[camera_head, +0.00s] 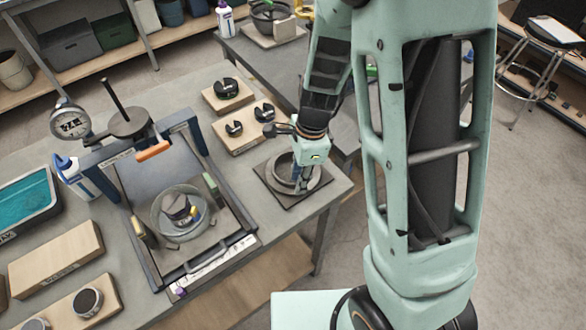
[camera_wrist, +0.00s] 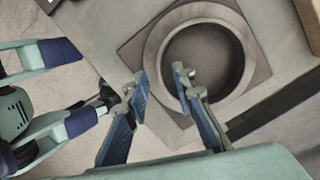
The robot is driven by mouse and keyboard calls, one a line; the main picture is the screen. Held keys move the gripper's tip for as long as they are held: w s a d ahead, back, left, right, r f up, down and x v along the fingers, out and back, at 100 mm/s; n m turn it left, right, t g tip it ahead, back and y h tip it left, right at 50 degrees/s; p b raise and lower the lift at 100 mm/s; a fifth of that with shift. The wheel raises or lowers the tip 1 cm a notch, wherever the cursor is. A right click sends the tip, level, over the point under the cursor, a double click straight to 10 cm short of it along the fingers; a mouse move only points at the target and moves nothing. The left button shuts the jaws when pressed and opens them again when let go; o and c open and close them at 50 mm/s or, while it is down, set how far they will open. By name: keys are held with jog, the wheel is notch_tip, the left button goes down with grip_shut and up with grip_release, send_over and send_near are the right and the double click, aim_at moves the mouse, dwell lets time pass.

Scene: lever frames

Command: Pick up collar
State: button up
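The collar appears to be the wide grey ring (camera_head: 274,179) lying flat on a dark square plate (camera_head: 290,205) near the table's right corner. In the wrist view the ring (camera_wrist: 250,55) lies on the plate (camera_wrist: 262,74), its middle empty. My gripper (camera_head: 301,180) points down over the ring and hides part of its right side. In the wrist view my gripper (camera_wrist: 160,80) is open and empty. One blue-padded finger shows left of the ring's rim, the other over the ring's inside. The fingertips' height above the plate is hard to tell.
Wooden boards with dark slotted parts (camera_head: 234,129) lie behind the plate. The table's edge is close on the right.

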jog(key=shift+f, duration=0.2)
grip_shut()
jog(key=shift+r, duration=0.2)
